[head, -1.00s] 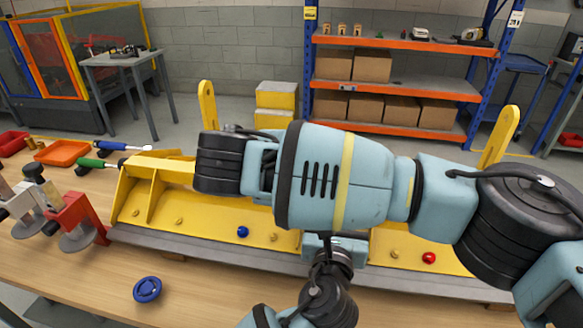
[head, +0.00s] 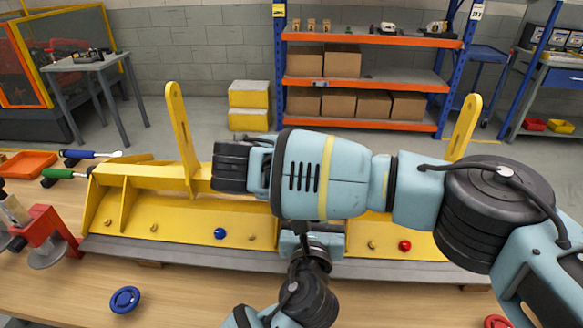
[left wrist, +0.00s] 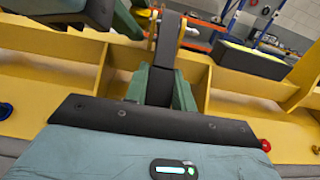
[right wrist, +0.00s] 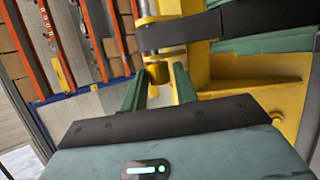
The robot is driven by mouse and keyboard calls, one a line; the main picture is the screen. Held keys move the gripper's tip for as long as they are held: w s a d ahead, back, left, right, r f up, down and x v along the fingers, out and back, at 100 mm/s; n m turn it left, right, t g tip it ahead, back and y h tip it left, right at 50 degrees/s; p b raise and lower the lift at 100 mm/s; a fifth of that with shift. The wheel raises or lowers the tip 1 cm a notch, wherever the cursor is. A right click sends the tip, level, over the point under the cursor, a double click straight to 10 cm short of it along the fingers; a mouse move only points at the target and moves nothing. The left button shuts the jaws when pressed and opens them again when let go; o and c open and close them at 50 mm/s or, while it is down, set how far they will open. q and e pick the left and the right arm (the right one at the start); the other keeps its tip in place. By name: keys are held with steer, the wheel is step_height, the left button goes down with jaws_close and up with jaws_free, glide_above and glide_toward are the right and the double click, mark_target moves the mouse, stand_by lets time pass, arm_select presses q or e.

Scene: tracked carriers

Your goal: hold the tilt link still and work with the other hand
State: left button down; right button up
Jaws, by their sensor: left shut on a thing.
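In the left wrist view, the green fingers of my left gripper (left wrist: 160,88) are shut on a dark upright link (left wrist: 168,45), seemingly the tilt link, over the yellow carrier (left wrist: 85,68). In the head view this grip is hidden behind my right arm. The carrier (head: 140,215) lies along the bench, with two yellow upright arms (head: 180,130) (head: 464,128). In the right wrist view, my right gripper (right wrist: 158,88) has its fingers apart. A small yellow cylinder (right wrist: 158,72) shows between or just beyond the fingertips. Contact cannot be told.
A blue knob (head: 220,233) and a red knob (head: 405,245) sit on the carrier's front. A blue ring (head: 125,299) lies on the bench in front. A red clamp (head: 48,230), screwdrivers (head: 65,174) and an orange tray (head: 28,164) are at left. Shelves (head: 370,125) stand behind.

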jaws_close()
steer(key=shift+a, duration=1.8)
steer(key=shift+o, duration=2.4)
jaws_free()
steer(key=shift+s, duration=0.1)
steer(key=v, duration=0.7)
steer(key=shift+s+r, duration=0.15)
steer(key=shift+r, duration=0.1)
steer(key=shift+a, duration=0.1)
